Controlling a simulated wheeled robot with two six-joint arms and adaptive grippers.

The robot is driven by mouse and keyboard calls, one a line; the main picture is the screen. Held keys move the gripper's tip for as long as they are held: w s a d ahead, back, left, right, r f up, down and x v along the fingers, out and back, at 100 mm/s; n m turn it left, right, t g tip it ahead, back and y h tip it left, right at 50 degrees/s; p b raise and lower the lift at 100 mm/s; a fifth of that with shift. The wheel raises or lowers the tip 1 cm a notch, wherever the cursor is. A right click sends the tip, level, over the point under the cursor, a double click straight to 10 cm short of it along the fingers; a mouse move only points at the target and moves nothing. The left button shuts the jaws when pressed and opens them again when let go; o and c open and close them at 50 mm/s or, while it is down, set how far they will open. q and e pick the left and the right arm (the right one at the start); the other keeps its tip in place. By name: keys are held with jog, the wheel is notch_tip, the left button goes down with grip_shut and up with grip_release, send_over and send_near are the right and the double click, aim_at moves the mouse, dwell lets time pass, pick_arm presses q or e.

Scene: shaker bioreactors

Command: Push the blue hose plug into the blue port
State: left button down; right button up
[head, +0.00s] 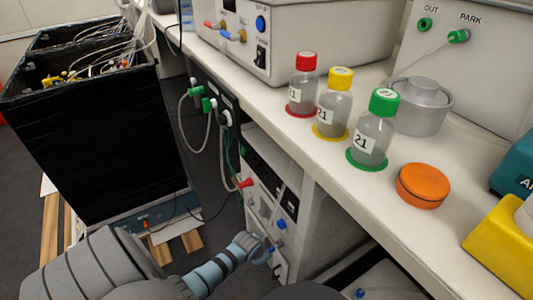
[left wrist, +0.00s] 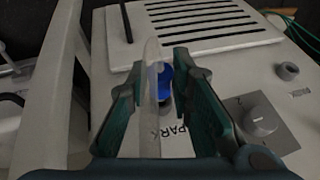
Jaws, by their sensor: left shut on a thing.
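My left gripper (left wrist: 160,92) fills the middle of the left wrist view. Its dark green fingers are shut on a blue hose plug (left wrist: 163,82), with a pale translucent hose (left wrist: 152,100) running between them. The lettering PARK shows on the pale panel just behind. I cannot tell whether the plug touches that panel. In the head view my left gripper (head: 262,250) is at the lower unit under the bench, beside blue fittings (head: 280,224). I cannot tell which fitting is the blue port. My right gripper is not in view.
Bottles with red (head: 306,62), yellow (head: 340,78) and green (head: 384,101) caps stand on the bench near an orange disc (head: 423,185). A black bin (head: 95,140) with hoses stands left. Green-ended hoses (head: 196,92) hang below the bench. The left wrist view shows a knob (left wrist: 258,118).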

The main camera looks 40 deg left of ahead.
pick_arm(q)
jog(key=shift+s+a, duration=0.15)
jog(key=shift+s, duration=0.3)
jog(key=s+p, duration=0.2)
jog(key=s, duration=0.1)
jog(key=shift+a, duration=0.4)
